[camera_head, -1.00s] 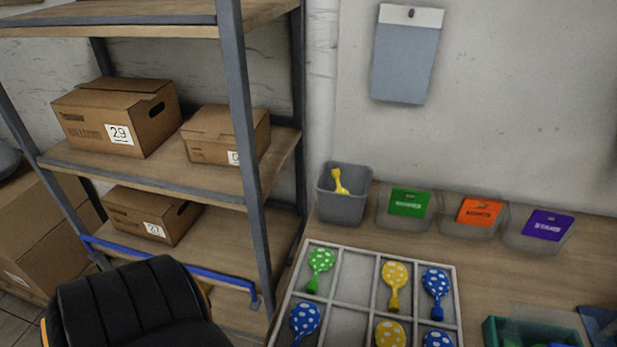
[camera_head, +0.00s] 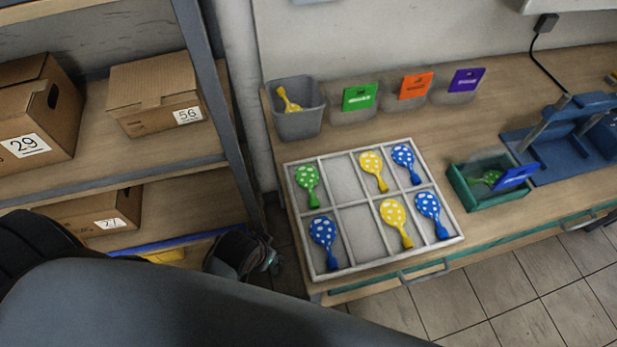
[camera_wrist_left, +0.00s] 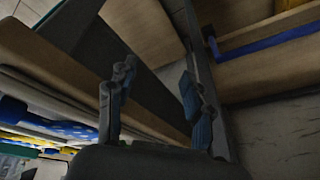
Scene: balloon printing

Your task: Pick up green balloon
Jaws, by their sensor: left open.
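A green balloon (camera_head: 307,183) with white dots lies in the back-left compartment of a white divided tray (camera_head: 463,238) on the desk. Another green piece (camera_head: 487,178) lies in a small green box to the right. My left gripper (camera_head: 270,262) shows partly behind my arm, low beside the desk's left edge, apart from the tray. In the left wrist view its two fingers (camera_wrist_left: 155,95) are spread with nothing between them. My right gripper is not in view.
Blue and yellow balloons fill other tray compartments; two are empty. A grey bin (camera_head: 297,120) holding a yellow balloon stands behind the tray. A shelf rack with cardboard boxes (camera_head: 155,92) stands left. A blue press (camera_head: 570,140) stands right.

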